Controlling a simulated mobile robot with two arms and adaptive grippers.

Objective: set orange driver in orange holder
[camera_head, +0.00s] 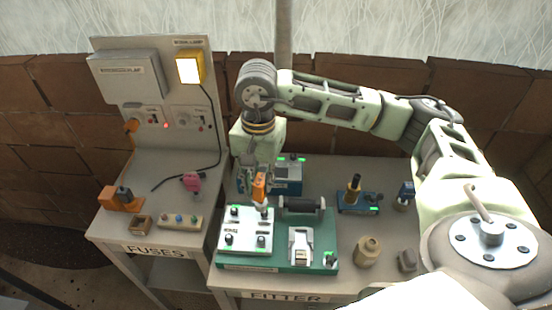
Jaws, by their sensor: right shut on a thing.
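My right gripper (257,174) points down over the fitter bench and is shut on the orange driver (259,188). The driver is roughly upright, its lower end just above or touching the white panel with black knobs (236,243); I cannot tell which. An orange block with a dark upright part (112,199), which may be the orange holder, sits on the fuses bench at the left, well away from the gripper. My left gripper is out of view.
The white panel stands on a green board (318,262) with a dark roller (302,205). A blue box (287,178) is behind. A blue base (357,207) with a yellow-black tool, and a tan pot (367,252), stand right.

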